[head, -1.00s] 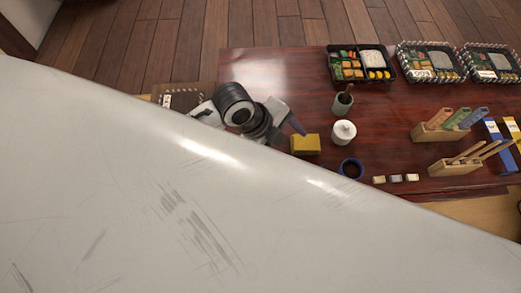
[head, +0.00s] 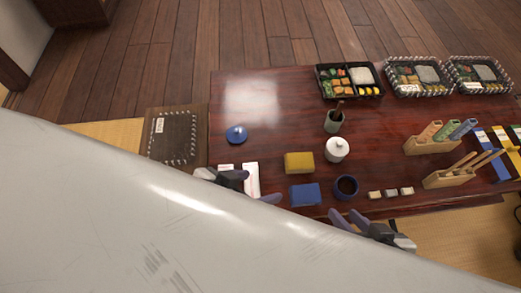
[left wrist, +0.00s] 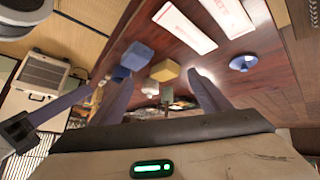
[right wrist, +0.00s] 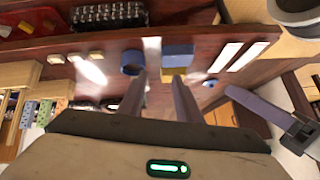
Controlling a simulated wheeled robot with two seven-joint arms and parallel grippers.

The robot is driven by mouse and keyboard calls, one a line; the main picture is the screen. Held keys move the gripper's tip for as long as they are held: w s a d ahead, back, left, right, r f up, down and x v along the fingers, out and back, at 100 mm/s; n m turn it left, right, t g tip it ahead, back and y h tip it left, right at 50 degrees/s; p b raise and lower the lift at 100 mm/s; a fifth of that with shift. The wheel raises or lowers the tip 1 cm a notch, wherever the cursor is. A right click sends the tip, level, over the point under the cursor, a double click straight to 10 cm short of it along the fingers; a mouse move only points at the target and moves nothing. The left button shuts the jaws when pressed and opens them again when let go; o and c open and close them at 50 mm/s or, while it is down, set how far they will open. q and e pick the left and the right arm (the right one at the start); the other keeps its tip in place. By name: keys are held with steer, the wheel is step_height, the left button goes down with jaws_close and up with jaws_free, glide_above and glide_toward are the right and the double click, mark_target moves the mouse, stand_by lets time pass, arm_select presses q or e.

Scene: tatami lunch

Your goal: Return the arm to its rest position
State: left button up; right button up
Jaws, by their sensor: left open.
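My left gripper (head: 262,187) is at the table's near left edge in the head view, beside two white cards (head: 250,178). Its fingers stand apart with nothing between them in the left wrist view (left wrist: 158,78). My right gripper (head: 347,213) is at the near edge, just below the dark blue cup (head: 346,187). Its fingers are also apart and empty in the right wrist view (right wrist: 158,76). Both arms are mostly hidden in the head view by a large pale surface across the lower left.
On the dark red table (head: 270,130) are a blue block (head: 305,195), a yellow block (head: 299,163), a blue round lid (head: 236,134), a white lidded jar (head: 336,149), several small blocks and wooden holders (head: 430,146). Lunch boxes (head: 349,79) line the far side. The table's far left is mostly clear.

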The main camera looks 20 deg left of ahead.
steer(key=shift+r, duration=0.1)
arm_select(q)
steer(key=s+a+r+y+p, duration=0.1)
steer(key=a+r+p, duration=0.1)
steer(key=r+p, duration=0.4)
steer(key=s+a+r+n+t+p, duration=0.1)
steer(key=a+r+p, duration=0.2)
steer(key=r+p, duration=0.4)
steer(key=p, duration=0.9)
steer(key=shift+r+y+p, duration=0.2)
steer(key=shift+y+p, duration=0.15)
steer(key=shift+y, duration=0.05)
arm_select(e)
steer(key=s+d+r+h, duration=0.1)
steer(key=d+r, duration=0.1)
steer(key=r, duration=0.4)
steer(key=s+d+r+m+t, duration=0.1)
steer(key=d+r, duration=0.2)
steer(key=r, duration=0.4)
steer(key=shift+h, duration=0.4)
arm_select(q)
steer(key=shift+d, duration=0.1)
arm_select(e)
steer(key=shift+a+r, duration=0.1)
